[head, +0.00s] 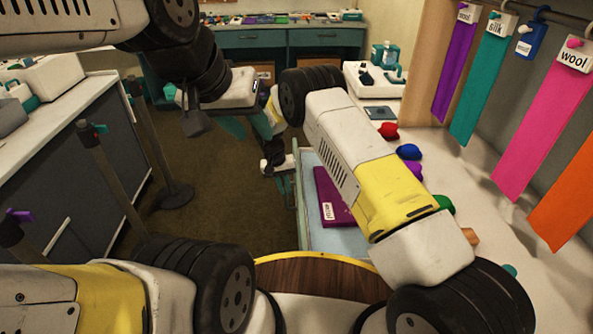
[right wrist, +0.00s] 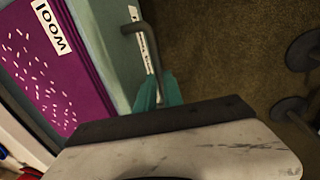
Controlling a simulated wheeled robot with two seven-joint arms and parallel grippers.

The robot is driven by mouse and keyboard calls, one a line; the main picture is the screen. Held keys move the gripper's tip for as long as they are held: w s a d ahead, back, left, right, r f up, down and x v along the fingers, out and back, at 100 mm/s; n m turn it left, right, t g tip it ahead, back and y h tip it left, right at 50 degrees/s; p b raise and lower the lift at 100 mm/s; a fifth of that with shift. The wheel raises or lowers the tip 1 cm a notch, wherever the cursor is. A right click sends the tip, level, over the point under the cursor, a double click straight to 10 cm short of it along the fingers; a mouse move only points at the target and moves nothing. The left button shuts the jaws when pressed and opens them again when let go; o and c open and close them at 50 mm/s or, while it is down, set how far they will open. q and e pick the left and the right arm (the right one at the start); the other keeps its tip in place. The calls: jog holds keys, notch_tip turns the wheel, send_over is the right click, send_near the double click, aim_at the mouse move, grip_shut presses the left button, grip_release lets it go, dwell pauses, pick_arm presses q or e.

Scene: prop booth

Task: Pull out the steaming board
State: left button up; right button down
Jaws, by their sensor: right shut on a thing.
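The steaming board (head: 318,239) is a pale blue slab with a teal front, sticking out from the counter's left side. A purple cloth (head: 333,197) labelled wool lies flat on it; the right wrist view shows its white specks (right wrist: 40,70). My right gripper (head: 276,160) is at the board's front. In the right wrist view its teal fingertips (right wrist: 157,92) are closed around the grey metal handle (right wrist: 151,50) on the board's teal front (right wrist: 118,50). My left gripper (head: 212,127) hangs above the floor, left of the board, its fingers apart and empty.
Coloured cloths (head: 487,90) hang on a rail at the right. Small coloured bundles (head: 409,152) lie along the counter (head: 458,165). Posts with round bases (head: 176,196) stand on the floor at the left, before a grey cabinet. Carpet (head: 235,200) is clear left of the board.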

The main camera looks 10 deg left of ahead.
jog(key=c, duration=1.5)
grip_release()
jog(key=shift+r, duration=0.1)
jog(key=r, duration=0.2)
jog(key=a+r, duration=0.1)
jog(key=r, duration=0.4)
jog(key=shift+s+a+r, duration=0.15)
jog(key=shift+a+r, duration=0.05)
jog(key=shift+r, duration=0.05)
